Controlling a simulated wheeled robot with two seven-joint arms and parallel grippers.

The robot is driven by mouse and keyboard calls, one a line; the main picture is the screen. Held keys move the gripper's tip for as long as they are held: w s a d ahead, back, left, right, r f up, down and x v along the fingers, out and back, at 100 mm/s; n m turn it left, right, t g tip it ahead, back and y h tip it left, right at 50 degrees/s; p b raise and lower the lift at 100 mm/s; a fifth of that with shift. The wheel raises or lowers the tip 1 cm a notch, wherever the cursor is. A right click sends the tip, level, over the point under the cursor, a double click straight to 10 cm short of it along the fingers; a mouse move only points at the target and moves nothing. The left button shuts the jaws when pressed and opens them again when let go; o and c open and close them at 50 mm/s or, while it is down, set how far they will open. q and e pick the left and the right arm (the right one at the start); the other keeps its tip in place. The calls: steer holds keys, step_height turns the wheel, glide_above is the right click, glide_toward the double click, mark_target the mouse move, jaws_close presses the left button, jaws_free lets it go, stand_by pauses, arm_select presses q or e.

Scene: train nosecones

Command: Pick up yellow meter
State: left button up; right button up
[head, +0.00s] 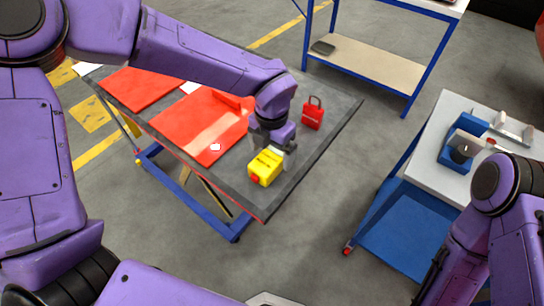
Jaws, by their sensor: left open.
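The yellow meter (265,168) is a small boxy thing with dark marks on top and a red spot at its near end. It lies on the dark top of the table (258,202), close to the table's near right edge. My left gripper (272,150) is over the meter's far end, pointing down, with its fingers open. I cannot tell whether the fingers touch the meter. My right arm comes in at the lower right, and its gripper is not clearly seen.
A red padlock-shaped thing (313,115) stands behind the gripper. Red sheets (195,122) cover the table's left part, with a small white thing (215,147) on them. A white-topped cart (430,170) with blue devices stands right. A blue-framed shelf (370,70) is behind.

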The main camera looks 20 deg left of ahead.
arm_select(q)
step_height(320, 180, down, 3)
steer(key=shift+s+d+r, duration=0.1)
steer(key=shift+s, duration=0.05)
steer(key=c, duration=1.1)
steer(key=shift+c, duration=1.2)
steer(key=shift+r, duration=0.15)
